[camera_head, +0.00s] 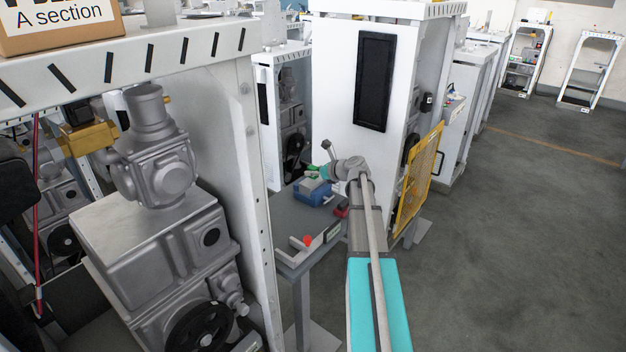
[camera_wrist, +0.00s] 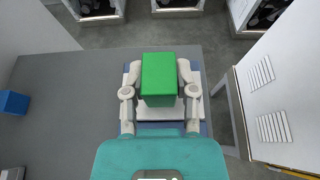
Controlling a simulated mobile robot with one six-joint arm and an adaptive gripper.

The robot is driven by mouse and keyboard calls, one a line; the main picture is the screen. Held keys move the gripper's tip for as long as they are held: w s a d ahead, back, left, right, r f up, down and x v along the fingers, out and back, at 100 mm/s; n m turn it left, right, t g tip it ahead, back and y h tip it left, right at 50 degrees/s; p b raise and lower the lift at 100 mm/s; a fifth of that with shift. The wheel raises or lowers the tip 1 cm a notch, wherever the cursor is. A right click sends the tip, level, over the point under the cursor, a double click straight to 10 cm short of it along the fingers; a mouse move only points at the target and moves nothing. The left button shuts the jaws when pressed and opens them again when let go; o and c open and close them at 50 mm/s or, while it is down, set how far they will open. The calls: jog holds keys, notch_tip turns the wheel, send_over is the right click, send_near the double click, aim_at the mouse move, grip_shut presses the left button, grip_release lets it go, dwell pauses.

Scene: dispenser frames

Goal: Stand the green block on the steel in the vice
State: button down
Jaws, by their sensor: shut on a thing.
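The green block (camera_wrist: 159,78) is between the two fingers of my gripper (camera_wrist: 159,88), which is shut on it, in the middle of the wrist view. Below it shows the pale steel (camera_wrist: 158,114), with blue edges of the vice (camera_wrist: 204,128) around it. The block covers part of the steel, and I cannot tell whether they touch. In the head view the blue vice (camera_head: 312,193) stands on the grey table, with my gripper (camera_head: 318,171) at its top. The green block (camera_head: 313,168) shows there only as a small patch.
The grey table (camera_wrist: 70,100) carries a small blue block (camera_wrist: 14,102) at the far left of the wrist view. A tall white cabinet (camera_head: 345,80) stands behind the vice, and a yellow mesh guard (camera_head: 418,180) is to the right. A red knob (camera_head: 307,241) is on the table's near edge.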

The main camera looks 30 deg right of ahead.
jog(key=shift+f+b, duration=0.3)
jog(key=shift+f, duration=0.3)
jog(key=shift+f, duration=0.15)
jog(key=shift+c, duration=2)
grip_release()
jog(key=shift+r, duration=0.2)
jog(key=shift+s+d+r+p, duration=0.15)
jog(key=shift+s+r+p, duration=0.2)
jog(key=shift+s, duration=0.15)
jog(key=p+v, duration=0.4)
jog(key=v, duration=0.6)
jog(key=shift+s+d, duration=0.15)
jog(key=shift+s, duration=0.25)
